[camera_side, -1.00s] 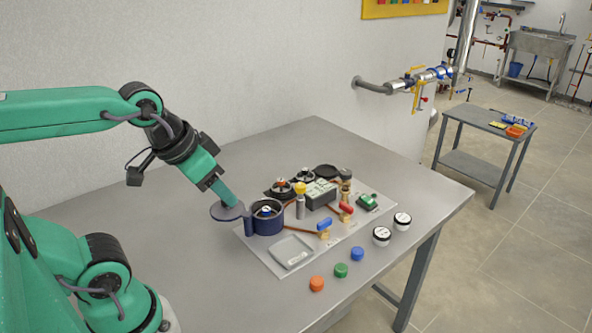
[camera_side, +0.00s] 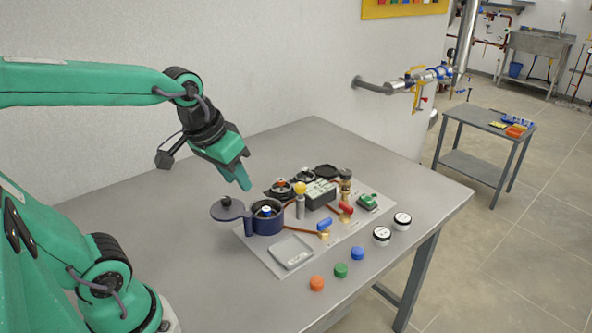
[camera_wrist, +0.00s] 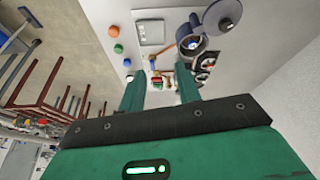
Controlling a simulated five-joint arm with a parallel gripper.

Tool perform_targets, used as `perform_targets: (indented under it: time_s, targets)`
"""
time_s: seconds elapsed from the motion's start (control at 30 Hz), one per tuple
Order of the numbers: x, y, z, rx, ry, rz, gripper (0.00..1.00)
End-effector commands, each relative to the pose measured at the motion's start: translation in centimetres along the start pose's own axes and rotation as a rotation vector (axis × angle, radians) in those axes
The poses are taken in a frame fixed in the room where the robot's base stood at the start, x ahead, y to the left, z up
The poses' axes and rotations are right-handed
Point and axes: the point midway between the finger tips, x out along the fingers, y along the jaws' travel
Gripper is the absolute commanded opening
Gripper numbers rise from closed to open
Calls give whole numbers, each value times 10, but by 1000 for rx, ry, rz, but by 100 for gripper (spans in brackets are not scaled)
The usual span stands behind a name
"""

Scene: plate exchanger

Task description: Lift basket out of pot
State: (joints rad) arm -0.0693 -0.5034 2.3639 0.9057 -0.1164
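The dark blue pot (camera_side: 267,224) stands uncovered on the grey board. The basket (camera_side: 267,210) shows inside it as a small light and blue shape; its details are too small to tell. The pot also shows in the wrist view (camera_wrist: 181,33), with the basket (camera_wrist: 191,44) inside. The dark lid (camera_side: 226,211), with a black knob, is just left of the pot. My gripper (camera_side: 246,187) is above and slightly left of the pot, pointing down. In the wrist view, my gripper (camera_wrist: 159,88) has its fingers apart with nothing held between them.
Burners, a yellow-topped item (camera_side: 300,188), and valves with red (camera_side: 346,208) and blue (camera_side: 324,224) handles crowd the board right of the pot. A grey tray (camera_side: 291,251) lies in front. Orange, green and blue caps line the front. The table's left side is clear.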

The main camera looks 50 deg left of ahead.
Motion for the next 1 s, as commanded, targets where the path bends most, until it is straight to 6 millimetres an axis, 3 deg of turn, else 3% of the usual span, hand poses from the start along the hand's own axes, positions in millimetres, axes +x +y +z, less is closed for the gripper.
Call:
perform_targets:
  time_s: [0.5,1.0]
  targets:
    - [63,-32,-58,-286,-176,-69,33]
    - [145,-73,-89,-543,-324,-140,33]
